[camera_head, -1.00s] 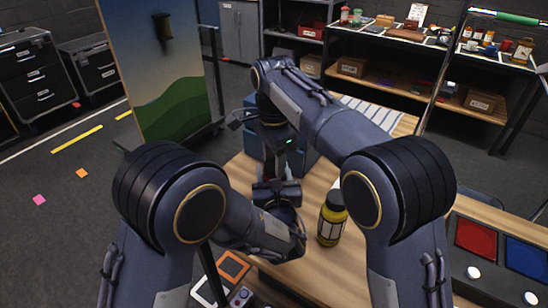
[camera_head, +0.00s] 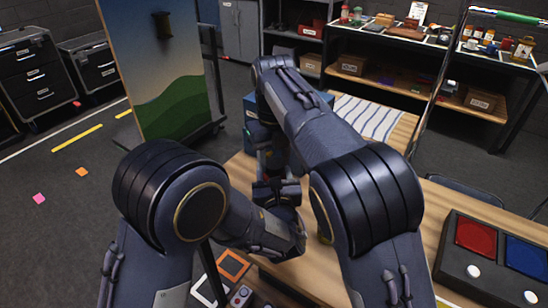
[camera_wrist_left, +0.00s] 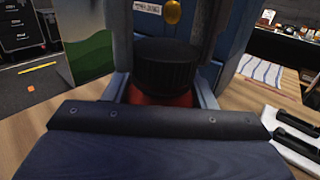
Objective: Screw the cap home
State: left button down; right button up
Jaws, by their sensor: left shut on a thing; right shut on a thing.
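A black ribbed cap (camera_wrist_left: 165,68) sits on top of a red bottle (camera_wrist_left: 160,97), seen in the left wrist view. The cap looks upright and level on the bottle. My left gripper (camera_wrist_left: 162,92) is shut on the red bottle, with a finger on each side below the cap. My right gripper (camera_wrist_left: 170,40) comes down from above, its fingers on both sides of the cap, shut on it. In the head view my left gripper (camera_head: 276,190) is low over the table, with my right wrist just above it.
A panel with red and blue buttons (camera_head: 495,255) lies at the right of the wooden table (camera_head: 405,212).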

jog(key=o, duration=0.9)
jog(key=shift+r, duration=0.1)
jog(key=shift+r, duration=2.2)
jog(key=shift+c, duration=0.2)
